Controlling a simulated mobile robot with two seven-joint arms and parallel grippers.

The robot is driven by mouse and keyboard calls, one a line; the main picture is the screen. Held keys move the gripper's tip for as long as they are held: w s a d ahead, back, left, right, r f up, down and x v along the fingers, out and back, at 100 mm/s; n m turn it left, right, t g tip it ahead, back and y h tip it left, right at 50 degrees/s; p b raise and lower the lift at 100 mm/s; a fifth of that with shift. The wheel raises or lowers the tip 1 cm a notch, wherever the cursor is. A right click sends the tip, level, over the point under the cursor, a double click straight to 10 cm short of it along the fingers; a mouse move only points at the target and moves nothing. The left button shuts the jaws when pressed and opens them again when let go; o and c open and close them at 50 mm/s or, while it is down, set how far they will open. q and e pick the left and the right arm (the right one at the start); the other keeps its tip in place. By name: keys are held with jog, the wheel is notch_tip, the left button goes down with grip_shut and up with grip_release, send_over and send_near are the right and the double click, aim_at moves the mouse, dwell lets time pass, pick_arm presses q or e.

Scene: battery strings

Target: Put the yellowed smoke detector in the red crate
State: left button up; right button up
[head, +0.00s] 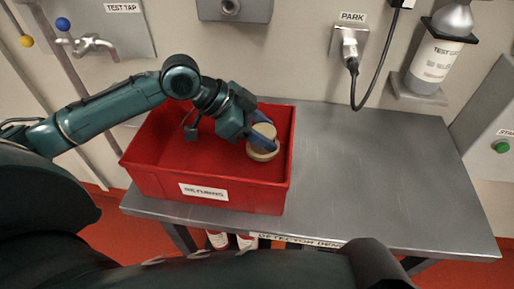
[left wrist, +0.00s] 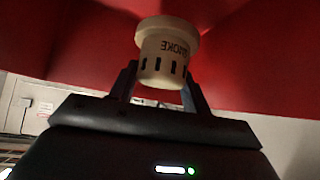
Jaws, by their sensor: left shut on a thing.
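The yellowed smoke detector (head: 262,154) is a cream, round, stepped piece inside the red crate (head: 235,194), near its right wall. My left gripper (head: 262,137) reaches down into the crate and is shut on the detector. In the left wrist view the detector (left wrist: 168,50) sits between the two fingers (left wrist: 160,92), with dark slots and the word SMOKE on its side. I cannot tell whether the detector touches the crate floor. My right gripper is not in view.
The crate stands on the left of a grey metal bench (head: 385,185), whose right part is clear. A tap (head: 92,44), a PARK socket with a plug (head: 349,45) and a bottle (head: 435,60) are on the wall behind. Red and white cylinders (head: 217,239) show below the bench.

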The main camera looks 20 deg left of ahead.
pick_arm(q)
jog(key=shift+f, duration=2.15)
jog(key=o, duration=1)
jog(key=shift+f, duration=0.1)
jog(key=v, duration=1.2)
